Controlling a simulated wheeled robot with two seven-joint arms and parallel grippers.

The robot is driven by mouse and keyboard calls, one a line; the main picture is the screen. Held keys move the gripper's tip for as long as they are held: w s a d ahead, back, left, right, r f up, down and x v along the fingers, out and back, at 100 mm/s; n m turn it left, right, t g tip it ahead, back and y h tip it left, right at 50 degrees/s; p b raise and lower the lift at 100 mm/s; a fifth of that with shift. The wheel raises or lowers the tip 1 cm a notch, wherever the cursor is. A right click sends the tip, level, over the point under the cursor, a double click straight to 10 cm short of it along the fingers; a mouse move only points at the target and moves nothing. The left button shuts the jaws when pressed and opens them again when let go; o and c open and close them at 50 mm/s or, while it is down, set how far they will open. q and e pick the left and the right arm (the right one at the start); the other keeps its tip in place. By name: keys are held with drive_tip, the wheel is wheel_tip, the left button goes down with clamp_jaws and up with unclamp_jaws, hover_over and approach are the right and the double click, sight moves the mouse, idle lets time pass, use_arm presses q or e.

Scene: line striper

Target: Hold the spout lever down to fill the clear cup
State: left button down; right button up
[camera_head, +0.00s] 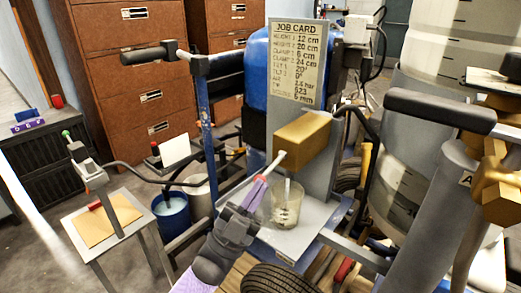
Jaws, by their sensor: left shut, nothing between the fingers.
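The clear cup (285,211) stands upright on a grey plate (297,240) below a yellow-brown block (304,135) on the machine. A pale spout or stream (287,187) shows at the cup's mouth; I cannot tell which. The spout lever (276,166) is a thin pale rod that slants down to the left from the block. My left gripper (257,188) is shut and empty, with its purple fingers at the lever's lower end, left of the cup. Contact with the lever is unclear, as the fingers partly hide its end. My right gripper is not in view.
A job card (298,62) is fixed to the upright panel above the block. A black-gripped handlebar (150,53) is at upper left, another (440,108) at right. A tyre (285,279) is below the plate. A small table (78,243) stands at left.

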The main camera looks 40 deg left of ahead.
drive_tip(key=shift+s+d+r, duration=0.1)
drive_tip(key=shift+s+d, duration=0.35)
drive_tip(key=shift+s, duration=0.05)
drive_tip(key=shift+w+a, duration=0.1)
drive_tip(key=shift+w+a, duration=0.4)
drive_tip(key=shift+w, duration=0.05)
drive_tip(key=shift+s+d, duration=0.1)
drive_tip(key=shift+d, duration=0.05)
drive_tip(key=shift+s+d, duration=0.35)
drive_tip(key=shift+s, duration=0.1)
